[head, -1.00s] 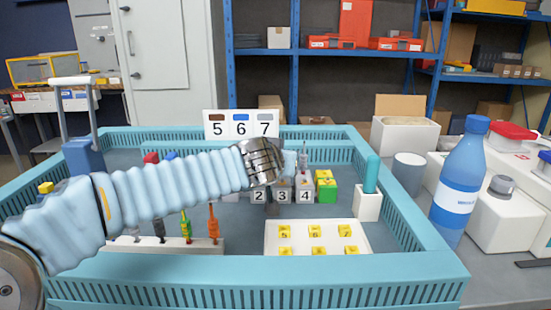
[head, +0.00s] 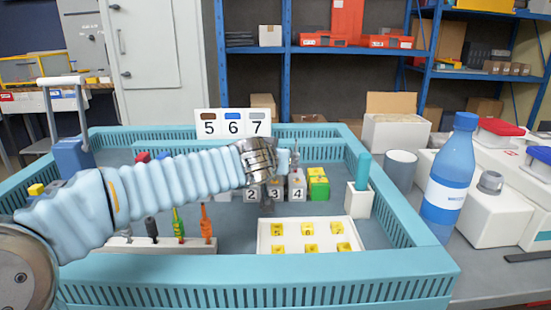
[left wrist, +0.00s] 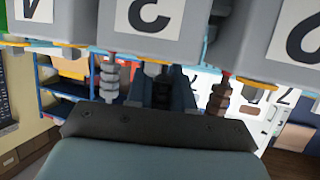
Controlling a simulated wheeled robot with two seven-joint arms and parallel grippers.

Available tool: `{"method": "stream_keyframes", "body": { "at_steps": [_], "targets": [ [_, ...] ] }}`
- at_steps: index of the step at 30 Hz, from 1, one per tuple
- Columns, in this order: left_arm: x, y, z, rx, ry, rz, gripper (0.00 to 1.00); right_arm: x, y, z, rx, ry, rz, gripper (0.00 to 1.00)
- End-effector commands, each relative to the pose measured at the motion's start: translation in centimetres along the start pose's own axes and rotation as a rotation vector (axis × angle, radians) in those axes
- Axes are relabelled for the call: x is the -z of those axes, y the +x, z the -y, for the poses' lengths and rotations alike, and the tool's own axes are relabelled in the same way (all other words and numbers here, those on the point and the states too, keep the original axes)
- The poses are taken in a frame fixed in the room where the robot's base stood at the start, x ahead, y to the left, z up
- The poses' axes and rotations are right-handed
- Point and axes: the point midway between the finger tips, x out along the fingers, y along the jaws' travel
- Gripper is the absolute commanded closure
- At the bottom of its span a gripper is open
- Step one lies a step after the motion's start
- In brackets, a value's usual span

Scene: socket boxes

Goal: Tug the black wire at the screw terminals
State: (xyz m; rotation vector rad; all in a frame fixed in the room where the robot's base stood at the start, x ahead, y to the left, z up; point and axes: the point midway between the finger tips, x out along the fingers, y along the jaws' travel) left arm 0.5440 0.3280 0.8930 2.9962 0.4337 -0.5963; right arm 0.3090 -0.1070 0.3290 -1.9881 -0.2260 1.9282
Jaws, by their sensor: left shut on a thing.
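My left gripper (left wrist: 168,90) is shut on a thin dark thing, seemingly the black wire (left wrist: 154,72), below the middle numbered terminal box (left wrist: 150,22) in the left wrist view, which is upside down. The fingers hide most of the wire. In the head view the gripper (head: 280,163) is at the row of boxes numbered 2 (head: 251,194), 3 (head: 273,193) and 4 (head: 298,192); its fingertips are hard to make out there. A grey ringed stem (left wrist: 109,78) and a brown ringed stem (left wrist: 221,95) stand on either side of the fingers. My right gripper is out of view.
A green and yellow block (head: 317,184) stands right of box 4. A white tray (head: 268,231) with yellow numbered pieces lies in front.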

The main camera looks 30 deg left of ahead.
Motion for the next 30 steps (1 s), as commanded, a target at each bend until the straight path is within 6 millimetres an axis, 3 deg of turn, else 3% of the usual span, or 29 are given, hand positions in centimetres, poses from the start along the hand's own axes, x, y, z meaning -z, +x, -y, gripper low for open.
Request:
{"method": "stream_keyframes", "body": {
  "at_steps": [30],
  "targets": [
    [0.39, -0.17, -0.03, -0.002, 0.0, -0.004, 1.0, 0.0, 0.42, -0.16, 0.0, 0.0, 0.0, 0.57]
  ]
}}
